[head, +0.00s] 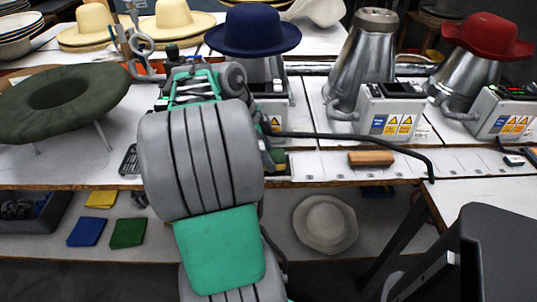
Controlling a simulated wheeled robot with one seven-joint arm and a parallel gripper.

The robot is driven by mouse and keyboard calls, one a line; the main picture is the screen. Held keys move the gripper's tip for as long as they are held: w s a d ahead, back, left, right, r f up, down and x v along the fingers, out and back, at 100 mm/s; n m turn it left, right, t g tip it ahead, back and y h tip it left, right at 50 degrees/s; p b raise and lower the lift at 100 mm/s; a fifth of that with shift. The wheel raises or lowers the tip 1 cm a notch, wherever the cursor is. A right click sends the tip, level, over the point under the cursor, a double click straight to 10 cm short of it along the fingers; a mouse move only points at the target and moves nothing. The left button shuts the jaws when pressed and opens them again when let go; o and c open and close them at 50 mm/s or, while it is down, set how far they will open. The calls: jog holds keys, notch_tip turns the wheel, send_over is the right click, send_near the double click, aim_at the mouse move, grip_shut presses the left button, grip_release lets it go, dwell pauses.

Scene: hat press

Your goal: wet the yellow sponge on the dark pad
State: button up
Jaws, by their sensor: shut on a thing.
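My arm reaches over the bench, and its big grey link hides most of my gripper (267,150). Only a sliver of the gripper shows at the link's right edge, low over the bench. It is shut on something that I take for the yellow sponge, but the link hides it. A small dark green and tan patch (279,162) shows beside that edge. I cannot tell whether it is part of the dark pad. No contact between sponge and pad can be made out.
A brown block (371,158) lies on the bench to the right. Behind stand metal presses with a blue hat (253,30) and a red hat (488,35). A dark green ring-shaped cushion (30,115) stands at left. A grey hat (325,224) and folded cloths (128,232) lie on the lower shelf.

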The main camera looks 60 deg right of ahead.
jog(key=shift+f+b, duration=0.35)
jog(key=shift+f, duration=0.15)
dwell(1.0)
jog(key=shift+r, duration=0.1)
notch_tip(320, 180, up, 7)
jog(key=p, duration=0.6)
jog(key=shift+w, duration=0.1)
